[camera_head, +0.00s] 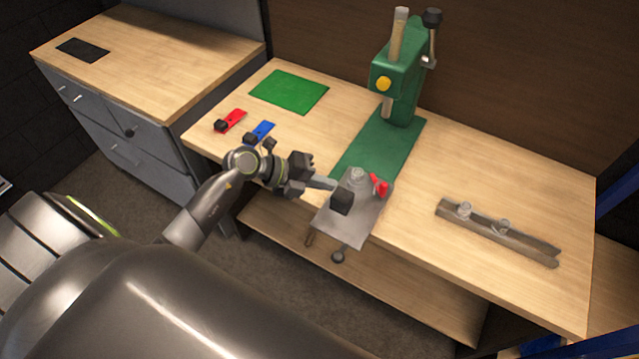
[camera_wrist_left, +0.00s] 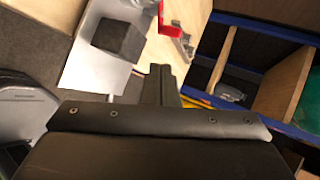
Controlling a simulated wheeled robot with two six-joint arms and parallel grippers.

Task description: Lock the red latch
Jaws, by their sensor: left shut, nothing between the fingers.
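The red latch (camera_head: 379,185) sits on a grey metal plate (camera_head: 350,226) at the front edge of the wooden bench. In the left wrist view the red latch (camera_wrist_left: 170,22) shows at the top, partly cut off by the picture's edge. A dark block (camera_head: 342,201) stands on the plate, left of the latch. My left gripper (camera_head: 332,184) is shut and empty, with its fingertips just left of the latch, by the block. Its dark fingers (camera_wrist_left: 160,85) point up towards the latch in the wrist view. My right gripper is not in view.
A green press (camera_head: 398,75) stands behind the plate. A green mat (camera_head: 289,91), a small red piece (camera_head: 235,118) and a blue piece (camera_head: 263,130) lie at the left of the bench. A metal rail (camera_head: 497,235) lies at the right. Bare wood lies between plate and rail.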

